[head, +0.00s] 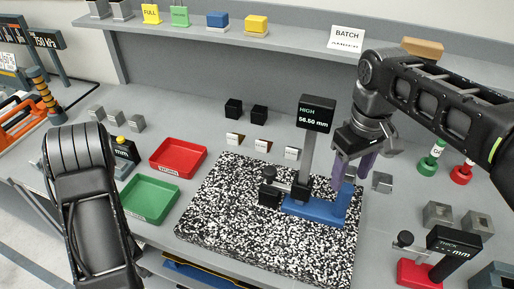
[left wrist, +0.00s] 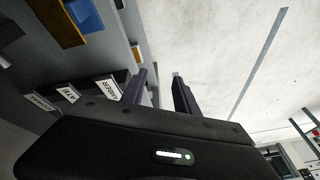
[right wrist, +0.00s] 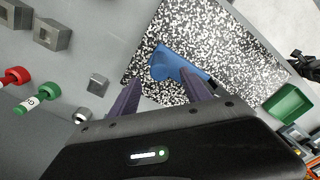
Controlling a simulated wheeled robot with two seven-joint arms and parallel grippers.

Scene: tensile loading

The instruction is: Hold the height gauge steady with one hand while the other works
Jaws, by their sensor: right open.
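The height gauge has a blue base (head: 318,209) on a speckled plate (head: 225,215), with a grey column and a dark display (head: 317,112) reading HIGH 56.50 mm. A small dark block (head: 269,198) sits at the gauge's left end. My right gripper (head: 352,172) is open above the right end of the blue base. In the right wrist view, the blue base (right wrist: 176,62) shows between and beyond the spread fingers; I cannot tell whether they touch it. My left gripper (left wrist: 158,80) is open and empty in the left wrist view, away from the gauge. Its fingers are hidden in the head view.
A red tray (head: 178,157) and a green tray (head: 149,198) lie left of the plate. A red-based thickness gauge (head: 420,273) stands at front right. Several small blocks stand behind the plate. Green (head: 431,158) and red (head: 462,172) pieces stand at right. A shelf (head: 290,38) runs along the back.

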